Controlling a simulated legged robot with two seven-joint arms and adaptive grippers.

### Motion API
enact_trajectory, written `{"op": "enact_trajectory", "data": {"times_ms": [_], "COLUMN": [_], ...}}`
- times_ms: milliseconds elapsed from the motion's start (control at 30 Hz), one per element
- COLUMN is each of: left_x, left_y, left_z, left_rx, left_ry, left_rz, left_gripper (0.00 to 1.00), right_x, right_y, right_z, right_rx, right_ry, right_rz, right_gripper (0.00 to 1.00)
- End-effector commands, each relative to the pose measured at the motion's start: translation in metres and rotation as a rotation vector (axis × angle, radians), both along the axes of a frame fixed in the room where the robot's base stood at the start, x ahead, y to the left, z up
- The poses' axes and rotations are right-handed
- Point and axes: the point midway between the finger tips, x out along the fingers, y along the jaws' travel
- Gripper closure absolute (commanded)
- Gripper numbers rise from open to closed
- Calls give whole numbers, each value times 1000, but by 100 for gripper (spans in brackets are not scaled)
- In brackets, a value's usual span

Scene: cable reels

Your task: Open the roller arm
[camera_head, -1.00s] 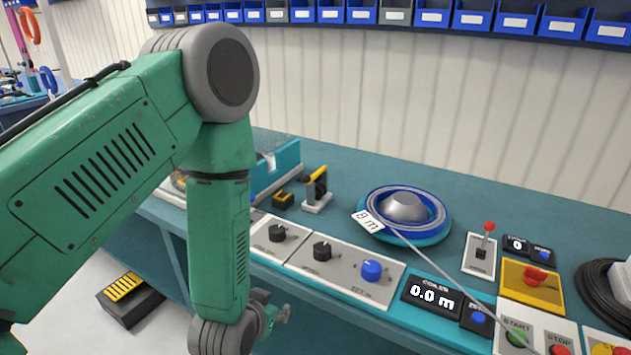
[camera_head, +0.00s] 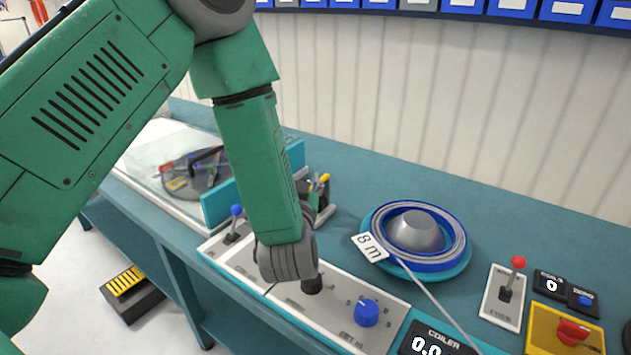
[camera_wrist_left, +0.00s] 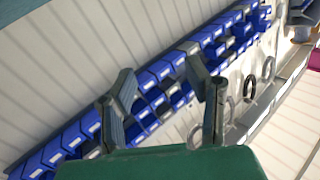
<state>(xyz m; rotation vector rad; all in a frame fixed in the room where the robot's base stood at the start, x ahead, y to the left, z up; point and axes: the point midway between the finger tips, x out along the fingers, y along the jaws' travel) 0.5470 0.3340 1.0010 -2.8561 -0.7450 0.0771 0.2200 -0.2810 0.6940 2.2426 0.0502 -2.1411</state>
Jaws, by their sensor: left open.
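A small stand with a black and yellow upper part (camera_head: 321,190), which looks like the roller arm, stands on the bench behind my left forearm. My forearm covers much of it, so I cannot tell its position. My left wrist is low over the control panel, in front of that stand. My left gripper is hidden behind the wrist in the head view. In the left wrist view my left gripper (camera_wrist_left: 162,82) has its two fingers spread, with nothing between them. My right gripper is not in view.
A blue-rimmed coil (camera_head: 414,232) with an "8 m" tag sits right of my wrist. The panel (camera_head: 345,305) carries knobs, including a blue one (camera_head: 367,312). A red-tipped lever (camera_head: 513,278) stands further right. A clear-covered unit (camera_head: 150,165) is on the left.

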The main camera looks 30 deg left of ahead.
Motion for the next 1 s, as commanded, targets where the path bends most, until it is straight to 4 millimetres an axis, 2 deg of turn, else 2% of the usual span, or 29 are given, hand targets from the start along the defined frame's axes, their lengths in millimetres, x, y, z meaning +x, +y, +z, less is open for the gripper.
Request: {"op": "enact_trajectory", "data": {"times_ms": [133,233,533,600,800,1000], "left_x": [-1,-1,0,15,48,63], "left_y": [1,1,1,10,28,37], "left_z": [-7,-21,-87,-82,-82,-82], "left_rx": [0,0,-1,-3,-1,-2], "left_ry": [1,3,6,-4,0,0], "left_rz": [1,2,1,5,2,2], "left_gripper": [56,56,56,56,56,56], "right_x": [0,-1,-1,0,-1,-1], "right_y": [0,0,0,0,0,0], "right_z": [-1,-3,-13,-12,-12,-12], "right_rx": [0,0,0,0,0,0], "right_ry": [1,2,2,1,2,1], "right_rz": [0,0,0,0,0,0], "right_gripper": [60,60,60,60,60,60]}}
